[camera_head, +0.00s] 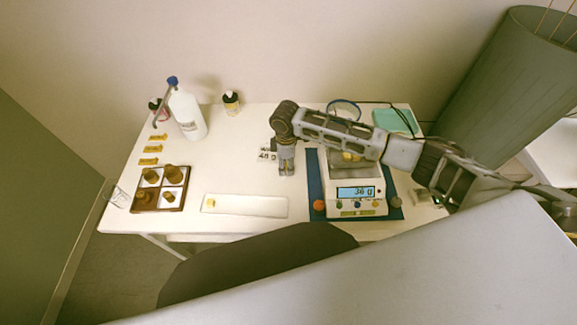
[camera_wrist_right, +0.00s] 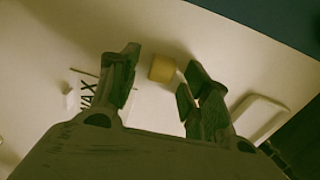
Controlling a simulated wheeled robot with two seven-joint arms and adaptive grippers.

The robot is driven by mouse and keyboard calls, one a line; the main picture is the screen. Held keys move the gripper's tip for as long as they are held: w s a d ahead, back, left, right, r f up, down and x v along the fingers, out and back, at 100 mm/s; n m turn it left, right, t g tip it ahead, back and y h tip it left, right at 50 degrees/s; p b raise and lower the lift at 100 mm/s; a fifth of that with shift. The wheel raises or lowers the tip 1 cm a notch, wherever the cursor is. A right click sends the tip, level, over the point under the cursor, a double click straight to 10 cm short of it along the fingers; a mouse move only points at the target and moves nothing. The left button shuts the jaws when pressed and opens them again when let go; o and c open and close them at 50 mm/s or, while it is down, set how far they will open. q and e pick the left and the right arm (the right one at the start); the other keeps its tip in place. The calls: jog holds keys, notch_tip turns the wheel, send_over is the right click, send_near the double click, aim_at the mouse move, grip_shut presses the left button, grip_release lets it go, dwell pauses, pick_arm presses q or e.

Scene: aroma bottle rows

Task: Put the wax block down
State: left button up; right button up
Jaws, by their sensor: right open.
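A yellow wax block (camera_wrist_right: 162,68) shows in the right wrist view on the white table, just beyond and between the fingertips of my right gripper (camera_wrist_right: 158,82). The gripper is open, with a finger on either side and a visible gap to the left one. Whether the block touches a finger is unclear. In the head view, my right gripper (camera_head: 287,170) points down at the table beside a label card (camera_head: 266,154); the block there is hidden or too small to tell. My left gripper is not in view.
A scale (camera_head: 357,207) reading 36 g stands on a blue mat (camera_head: 314,175), with yellow pieces (camera_head: 351,156) on top. A white strip (camera_head: 250,206) lies in front. A brown bottle tray (camera_head: 160,209) and white bottle (camera_head: 187,115) stand left. The table's middle left is clear.

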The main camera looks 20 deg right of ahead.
aim_at(286, 164)
jog(key=c, duration=0.6)
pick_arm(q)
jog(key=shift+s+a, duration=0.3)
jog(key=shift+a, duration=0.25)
pick_arm(e)
jog(key=shift+c, duration=1.2)
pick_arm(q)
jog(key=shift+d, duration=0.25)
pick_arm(e)
jog(key=shift+r, duration=0.15)
jog(key=shift+r, duration=0.5)
notch_tip(286, 164, up, 8)
jog(key=shift+f, duration=0.15)
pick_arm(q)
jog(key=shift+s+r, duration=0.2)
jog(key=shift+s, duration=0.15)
pick_arm(e)
jog(key=shift+r, duration=0.5)
